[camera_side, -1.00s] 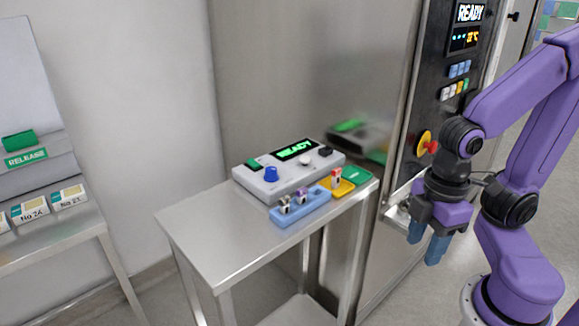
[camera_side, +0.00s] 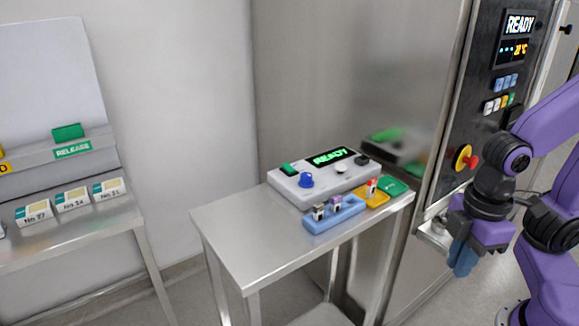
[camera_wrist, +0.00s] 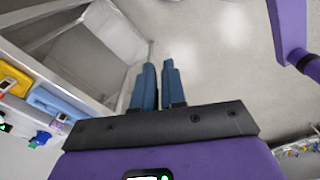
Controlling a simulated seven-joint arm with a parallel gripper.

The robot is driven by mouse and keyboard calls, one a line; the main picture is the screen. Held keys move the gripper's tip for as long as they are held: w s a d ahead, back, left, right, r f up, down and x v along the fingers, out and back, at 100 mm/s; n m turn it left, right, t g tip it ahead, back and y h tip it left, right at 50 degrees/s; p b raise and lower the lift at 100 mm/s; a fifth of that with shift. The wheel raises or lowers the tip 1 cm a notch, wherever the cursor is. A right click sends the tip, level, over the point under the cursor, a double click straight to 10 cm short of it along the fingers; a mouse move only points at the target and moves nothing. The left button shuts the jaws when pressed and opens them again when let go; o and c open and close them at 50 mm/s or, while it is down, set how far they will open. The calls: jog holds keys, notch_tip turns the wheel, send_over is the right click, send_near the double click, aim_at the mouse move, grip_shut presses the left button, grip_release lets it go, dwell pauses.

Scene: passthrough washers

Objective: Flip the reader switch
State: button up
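The reader appears to be a grey box (camera_side: 318,186) with a lit READY display (camera_side: 330,157), on the small steel table. Its top carries a green switch (camera_side: 289,169) at the left, a blue knob (camera_side: 306,180), a white button (camera_side: 341,169) and a black control (camera_side: 362,160) at the right. I cannot tell which way any switch is set. My gripper (camera_side: 462,260) hangs fingers down, right of the table and apart from the reader. In the wrist view its blue fingers (camera_wrist: 160,88) are close together with a narrow empty gap.
A blue tray (camera_side: 348,215) with small parts, a yellow tray (camera_side: 379,199) and a green pad (camera_side: 394,186) lie before the reader. A steel cabinet with a red stop button (camera_side: 473,161) stands behind. The steel table's (camera_side: 245,245) left part is bare.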

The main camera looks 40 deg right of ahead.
aim_at(287, 165)
jog(key=shift+n+t+y, duration=0.3)
jog(key=shift+n+t, duration=0.2)
jog(key=shift+n, duration=0.2)
jog(key=w+a+r, duration=0.1)
jog(key=w+a, duration=0.1)
jog(key=w, duration=0.2)
jog(key=w+a+r, duration=0.1)
jog(key=w+a, duration=0.1)
jog(key=w, duration=0.2)
jog(key=w+a+r, duration=0.1)
jog(key=w+a, duration=0.1)
jog(key=w, duration=0.2)
jog(key=shift+w+r, duration=0.15)
jog(key=shift+r, duration=0.25)
grip_shut()
jog(key=w+d+r+n+t, duration=0.1)
jog(key=w+d, duration=0.1)
jog(key=w, duration=0.9)
jog(key=w+d+r+n+t, duration=0.1)
jog(key=w+d+r, duration=0.1)
jog(key=w, duration=0.9)
jog(key=w+d+r+n+t+h, duration=0.1)
jog(key=w+d+r+n, duration=0.1)
jog(key=w, duration=0.9)
jog(key=shift+d+r, duration=0.2)
jog(key=shift+d, duration=0.25)
jog(key=shift+f, duration=0.15)
jog(key=x, duration=1.3)
jog(key=shift+w+f, duration=0.25)
jog(key=shift+w, duration=0.1)
